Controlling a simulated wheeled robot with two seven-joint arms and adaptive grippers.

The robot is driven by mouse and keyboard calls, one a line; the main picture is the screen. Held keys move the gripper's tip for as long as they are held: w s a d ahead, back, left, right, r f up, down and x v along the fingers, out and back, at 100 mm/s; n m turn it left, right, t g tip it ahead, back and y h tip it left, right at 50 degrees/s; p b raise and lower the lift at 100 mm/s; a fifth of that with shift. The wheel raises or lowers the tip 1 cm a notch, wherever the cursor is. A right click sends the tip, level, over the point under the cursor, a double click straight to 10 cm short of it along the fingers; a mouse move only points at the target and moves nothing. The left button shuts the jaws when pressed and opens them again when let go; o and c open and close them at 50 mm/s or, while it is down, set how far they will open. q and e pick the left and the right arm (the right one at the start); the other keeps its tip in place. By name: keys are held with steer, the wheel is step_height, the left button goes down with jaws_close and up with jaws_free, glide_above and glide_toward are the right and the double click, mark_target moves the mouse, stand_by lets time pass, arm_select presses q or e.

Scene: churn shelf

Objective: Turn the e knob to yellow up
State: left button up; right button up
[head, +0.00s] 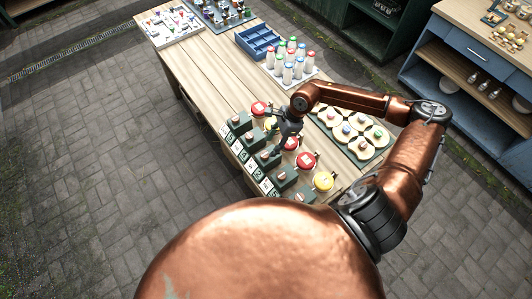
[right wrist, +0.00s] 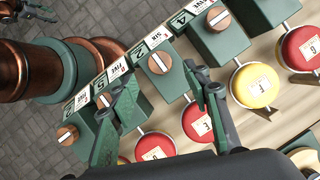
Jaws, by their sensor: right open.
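Green knob blocks stand in a row, each joined by a rod to a red or yellow drum. The red drum lettered E (right wrist: 197,121) is joined to a block whose copper-coloured knob (right wrist: 159,63) has a pale line across it. My right gripper (right wrist: 160,76) is open, its fingers to either side of this knob in the right wrist view; contact cannot be told. In the head view my right gripper (head: 274,150) is over the middle of the row and hides part of it. A dark, cut-off part at the top left of the right wrist view may be my left gripper.
A neighbouring knob (right wrist: 219,19) and a yellow drum (right wrist: 254,85) lie close by. In the head view, a tray of round cream pieces (head: 345,127), bottles (head: 290,65) and a blue crate (head: 257,42) are on the table (head: 205,75). Bare wood lies left of them.

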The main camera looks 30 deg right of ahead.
mark_target(265, 154)
steer(key=p+x, duration=0.1)
steer(key=x, duration=0.4)
steer(key=shift+w+a+f, duration=0.1)
steer(key=shift+a+f, duration=0.1)
steer(key=shift+f, duration=0.4)
steer(key=shift+c, duration=0.7)
steer(key=c, duration=1)
